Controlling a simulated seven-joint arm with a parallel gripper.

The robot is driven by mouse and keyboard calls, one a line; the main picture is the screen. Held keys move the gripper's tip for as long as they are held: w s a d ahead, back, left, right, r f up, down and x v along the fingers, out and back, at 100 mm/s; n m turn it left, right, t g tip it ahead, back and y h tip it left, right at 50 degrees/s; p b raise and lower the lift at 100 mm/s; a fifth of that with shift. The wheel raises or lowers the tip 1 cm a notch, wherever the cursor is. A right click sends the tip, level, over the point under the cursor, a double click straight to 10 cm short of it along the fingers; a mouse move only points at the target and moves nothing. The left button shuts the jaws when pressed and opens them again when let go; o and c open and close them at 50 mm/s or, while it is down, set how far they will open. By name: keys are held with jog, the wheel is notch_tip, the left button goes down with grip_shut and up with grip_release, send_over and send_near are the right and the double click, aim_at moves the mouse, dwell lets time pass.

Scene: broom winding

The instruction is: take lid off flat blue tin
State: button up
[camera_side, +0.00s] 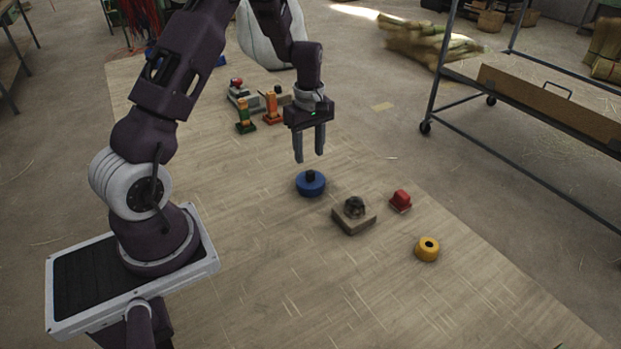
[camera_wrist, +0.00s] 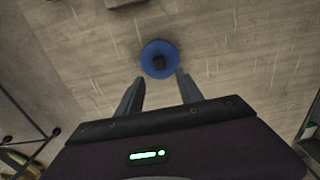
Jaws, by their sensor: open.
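The flat blue tin (camera_side: 311,187) stands upright on the wooden work surface, with a dark knob (camera_side: 311,175) on its lid. In the wrist view the blue tin (camera_wrist: 148,63) lies just beyond the fingertips, its dark knob (camera_wrist: 159,63) roughly in line with the gap between them. My gripper (camera_side: 310,158) is open and empty, pointing down above the tin and apart from it. Its two fingers also show in the wrist view (camera_wrist: 160,78). The seam between lid and tin is too small to make out.
A wooden block with a dark rounded piece (camera_side: 354,218), a red piece (camera_side: 400,201) and a yellow ring (camera_side: 427,249) lie to the right of the tin. Green (camera_side: 245,116) and orange (camera_side: 272,108) upright pieces stand behind it. The surface left of the tin is clear.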

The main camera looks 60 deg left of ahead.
aim_at(311, 172)
jog(key=f, duration=0.4)
jog(key=d+f, duration=0.1)
jog(key=f, duration=0.1)
jog(key=shift+f, duration=0.15)
grip_shut()
